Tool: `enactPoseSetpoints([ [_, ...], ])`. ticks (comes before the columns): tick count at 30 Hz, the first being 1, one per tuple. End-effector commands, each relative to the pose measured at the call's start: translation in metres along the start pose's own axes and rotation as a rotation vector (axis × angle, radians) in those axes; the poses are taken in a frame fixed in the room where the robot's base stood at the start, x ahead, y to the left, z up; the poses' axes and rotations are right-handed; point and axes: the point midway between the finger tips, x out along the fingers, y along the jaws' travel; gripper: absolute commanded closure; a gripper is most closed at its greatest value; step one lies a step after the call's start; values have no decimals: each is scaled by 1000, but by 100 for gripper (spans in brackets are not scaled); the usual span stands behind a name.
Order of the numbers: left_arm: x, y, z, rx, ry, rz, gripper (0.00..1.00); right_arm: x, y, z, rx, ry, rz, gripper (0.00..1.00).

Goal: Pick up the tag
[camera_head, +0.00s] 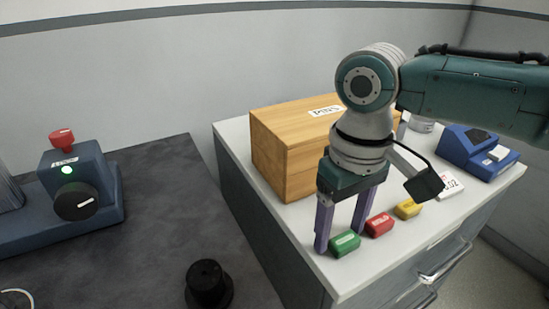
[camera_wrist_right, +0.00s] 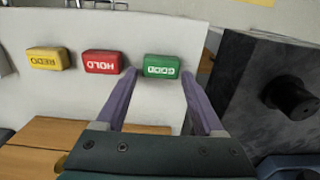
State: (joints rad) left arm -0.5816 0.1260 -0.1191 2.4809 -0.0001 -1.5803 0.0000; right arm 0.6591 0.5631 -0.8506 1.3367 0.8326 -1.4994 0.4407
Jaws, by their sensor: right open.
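Three small block-shaped tags lie in a row on the white cabinet top: a green tag (camera_head: 345,243), a red tag (camera_head: 379,224) and a yellow tag (camera_head: 407,208). My right gripper (camera_head: 340,239) points down at the green tag, its purple fingers open and empty. In the right wrist view the green tag (camera_wrist_right: 162,65) lies just beyond the fingertips, roughly centred between them. The red tag (camera_wrist_right: 102,62), lettered HOLD, is left of one finger, and the yellow tag (camera_wrist_right: 48,58), lettered REDO, is further left. My left gripper is not in view.
A wooden box (camera_head: 285,155) stands close behind the tags. A white card (camera_head: 451,187) and a blue device (camera_head: 478,152) are at the right of the cabinet top. A dark bench (camera_head: 160,210) on the left carries a blue control unit (camera_head: 95,190) and a black knob (camera_head: 208,285).

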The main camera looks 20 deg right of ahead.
Motion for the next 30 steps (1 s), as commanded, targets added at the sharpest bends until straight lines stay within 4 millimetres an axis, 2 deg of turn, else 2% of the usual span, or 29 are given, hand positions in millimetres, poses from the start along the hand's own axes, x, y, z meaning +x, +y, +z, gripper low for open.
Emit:
enactPoseSetpoints([
  [4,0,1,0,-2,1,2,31,0,0,0,-1,0,0,30],
  [22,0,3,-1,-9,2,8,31,-1,0,0,-1,0,0,98],
  [30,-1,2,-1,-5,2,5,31,-2,0,0,-1,0,0,99],
])
